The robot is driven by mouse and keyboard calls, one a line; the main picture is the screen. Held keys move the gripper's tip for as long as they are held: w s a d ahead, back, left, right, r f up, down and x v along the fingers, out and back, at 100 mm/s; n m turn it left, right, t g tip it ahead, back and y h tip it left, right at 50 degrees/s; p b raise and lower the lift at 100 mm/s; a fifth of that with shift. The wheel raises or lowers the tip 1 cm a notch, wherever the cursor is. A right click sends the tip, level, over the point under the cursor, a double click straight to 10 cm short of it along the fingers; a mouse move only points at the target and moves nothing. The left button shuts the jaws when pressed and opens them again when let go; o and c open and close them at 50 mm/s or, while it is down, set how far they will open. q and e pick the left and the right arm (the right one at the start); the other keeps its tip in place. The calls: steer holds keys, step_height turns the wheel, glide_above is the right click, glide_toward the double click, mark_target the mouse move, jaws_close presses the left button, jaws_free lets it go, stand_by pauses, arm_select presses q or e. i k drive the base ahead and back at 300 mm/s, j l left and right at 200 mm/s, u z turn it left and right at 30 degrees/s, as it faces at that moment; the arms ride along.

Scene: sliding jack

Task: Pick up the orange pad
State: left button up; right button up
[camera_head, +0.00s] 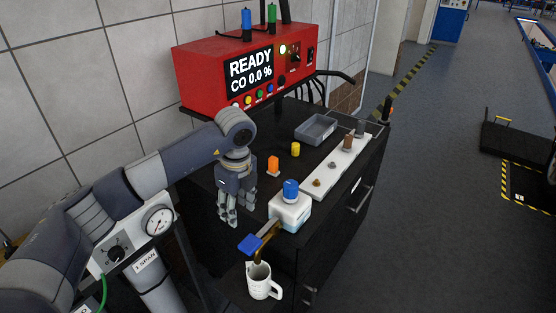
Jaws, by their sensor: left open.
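A small orange pad (273,163) stands on the black cabinet top (257,137), near its middle. My left gripper (229,218) is open and points down at the left part of the cabinet top. It is to the left of the orange pad and nearer the camera, apart from it, with nothing seen between its fingers. The pad's upper part shows clearly. My right gripper is not in view.
A white bottle with a blue cap (290,191) stands right of the gripper. A blue-ended lever (250,243) and white mug (262,281) are in front. A yellow cylinder (295,149), grey tray (316,129) and white strip (336,168) lie beyond. A red analyzer (205,66) stands behind.

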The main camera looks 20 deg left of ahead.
mark_target(273, 161)
steer(key=i, duration=1.1)
